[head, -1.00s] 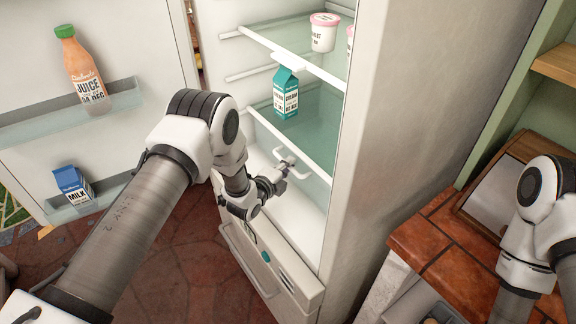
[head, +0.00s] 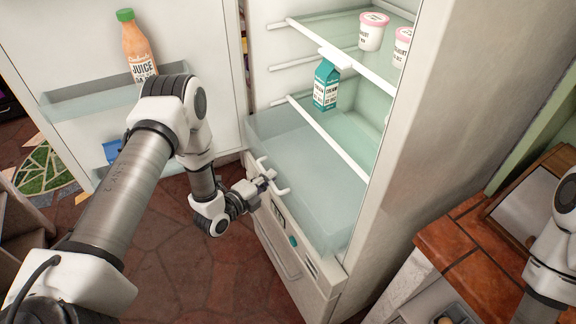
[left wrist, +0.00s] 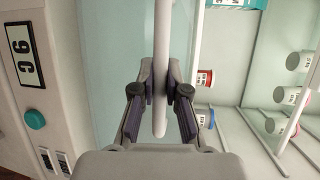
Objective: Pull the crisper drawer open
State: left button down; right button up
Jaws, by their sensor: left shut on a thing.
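The crisper drawer (head: 318,195) is a clear, blue-green box low in the fridge. It sticks out forward of the shelves, over the fridge's lower front panel. Its white bar handle (head: 281,191) is on the drawer's front. My left gripper (head: 269,178) is at this handle. In the left wrist view, the handle (left wrist: 161,50) runs upright between the two dark fingers of my left gripper (left wrist: 160,92), which is shut on it. The clear drawer front (left wrist: 118,55) shows behind. My right gripper is out of view; only part of that arm shows at the right edge.
The fridge door (head: 70,60) stands wide open at the left, holding a juice bottle (head: 137,48). A teal cream carton (head: 326,86) and pink-lidded yogurt cups (head: 373,33) stand on shelves above. A tiled counter (head: 465,245) is at the right. Floor before the fridge is clear.

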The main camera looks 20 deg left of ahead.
pick_arm(q)
jog(key=s+a, duration=0.1)
jog(key=s+a+p, duration=0.1)
jog(key=s, duration=0.1)
jog(key=shift+s+a+f, duration=0.1)
jog(key=shift+s+f, duration=0.05)
jog(key=c, duration=1.4)
grip_release()
jog(key=shift+c, duration=0.2)
jog(key=v, duration=1.1)
jog(key=shift+s, duration=0.4)
